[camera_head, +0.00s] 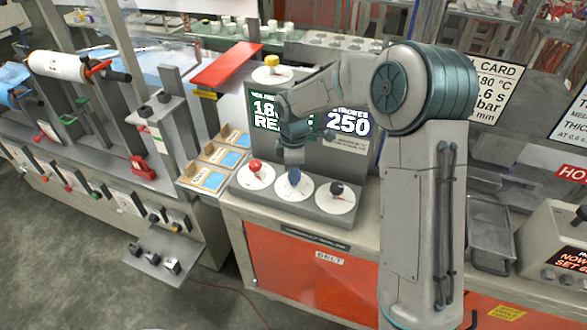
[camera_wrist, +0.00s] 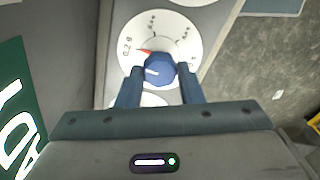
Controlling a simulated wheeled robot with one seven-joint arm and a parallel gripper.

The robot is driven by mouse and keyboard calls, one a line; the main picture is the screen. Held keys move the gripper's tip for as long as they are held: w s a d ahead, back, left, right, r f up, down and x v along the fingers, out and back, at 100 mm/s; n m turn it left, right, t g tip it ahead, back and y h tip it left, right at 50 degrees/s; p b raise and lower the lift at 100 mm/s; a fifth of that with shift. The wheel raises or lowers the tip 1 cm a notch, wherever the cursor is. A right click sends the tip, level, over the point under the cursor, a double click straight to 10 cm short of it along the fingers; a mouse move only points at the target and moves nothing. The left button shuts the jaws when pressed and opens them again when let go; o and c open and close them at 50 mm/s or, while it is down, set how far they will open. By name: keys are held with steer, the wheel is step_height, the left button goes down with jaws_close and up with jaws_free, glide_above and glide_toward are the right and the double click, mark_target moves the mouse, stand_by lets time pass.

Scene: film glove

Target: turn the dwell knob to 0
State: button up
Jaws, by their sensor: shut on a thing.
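A blue knob (camera_head: 294,176) stands on the middle of three white dials in a row on a grey console. In the wrist view the blue knob (camera_wrist: 158,70) is between the two fingers of my gripper (camera_wrist: 160,80), which is shut on it. Its white dial (camera_wrist: 183,40) carries small black markings; one at the left looks like "0.2 s". A red pointer mark shows at the knob's left edge, towards that marking. The knob hides the lower part of the dial. In the head view my gripper (camera_head: 292,152) comes down from above onto the knob.
A red knob (camera_head: 255,167) stands left of the blue one and a black knob (camera_head: 337,188) right, both close by. A green display (camera_head: 265,112) rises behind. A yellow knob (camera_head: 271,61) sits farther back, beside a raised red bar (camera_head: 228,66).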

steer(key=shift+r+n, duration=0.1)
steer(key=shift+n, duration=0.4)
steer(key=o, duration=1)
steer(key=shift+c, duration=0.2)
step_height(320, 180, up, 14)
steer(key=b, duration=0.1)
